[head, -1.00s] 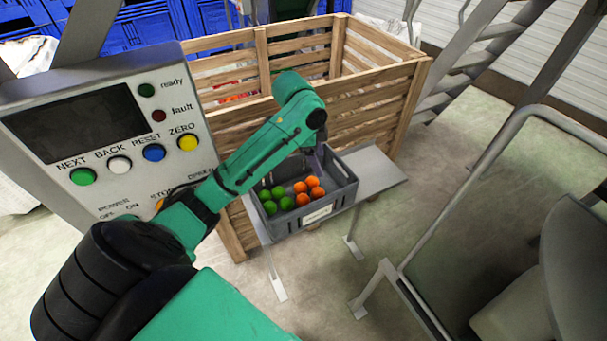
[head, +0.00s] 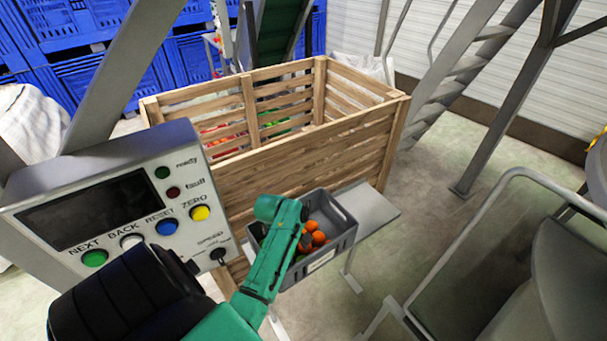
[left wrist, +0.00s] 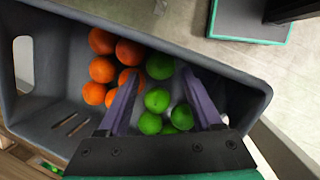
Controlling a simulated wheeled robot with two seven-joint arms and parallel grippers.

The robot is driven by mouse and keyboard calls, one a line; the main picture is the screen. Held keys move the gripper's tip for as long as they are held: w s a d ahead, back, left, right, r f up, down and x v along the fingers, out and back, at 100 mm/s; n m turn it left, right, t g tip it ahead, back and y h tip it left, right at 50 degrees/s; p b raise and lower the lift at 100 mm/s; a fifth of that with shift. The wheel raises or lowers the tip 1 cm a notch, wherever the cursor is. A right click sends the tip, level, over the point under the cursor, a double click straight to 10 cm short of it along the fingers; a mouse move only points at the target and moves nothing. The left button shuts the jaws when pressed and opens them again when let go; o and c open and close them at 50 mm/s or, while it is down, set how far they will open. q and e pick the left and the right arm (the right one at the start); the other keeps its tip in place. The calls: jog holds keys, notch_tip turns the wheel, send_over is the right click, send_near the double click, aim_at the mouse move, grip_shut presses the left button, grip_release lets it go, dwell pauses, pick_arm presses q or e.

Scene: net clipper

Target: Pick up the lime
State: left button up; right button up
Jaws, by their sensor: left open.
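Several green limes lie in one end of a grey crate (head: 346,240). In the left wrist view, one lime (left wrist: 157,100) shows between the fingers of my left gripper (left wrist: 160,77). Another lime (left wrist: 160,66) shows at the level of the fingertips, and more limes (left wrist: 182,117) sit closer to the gripper's base. My left gripper is open and points down into the crate; I cannot tell whether a finger touches a lime. In the head view my arm hides most of the limes. My right gripper is not in view.
Several oranges (left wrist: 102,69) lie beside the limes, close to the left finger. The crate stands on a grey shelf (head: 378,212) against a large slatted wooden bin (head: 300,160). A control panel (head: 130,205) stands at the left. A metal railing (head: 450,250) stands at the right.

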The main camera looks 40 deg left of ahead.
aim_at(300, 259)
pick_arm(q)
jog(key=x, duration=0.2)
jog(key=p+x, duration=0.1)
jog(key=x, duration=0.2)
jog(key=shift+a+f, duration=0.2)
jog(key=shift+f, duration=0.15)
jog(key=shift+s, duration=0.2)
jog(key=c, duration=1)
jog(key=shift+w, duration=0.1)
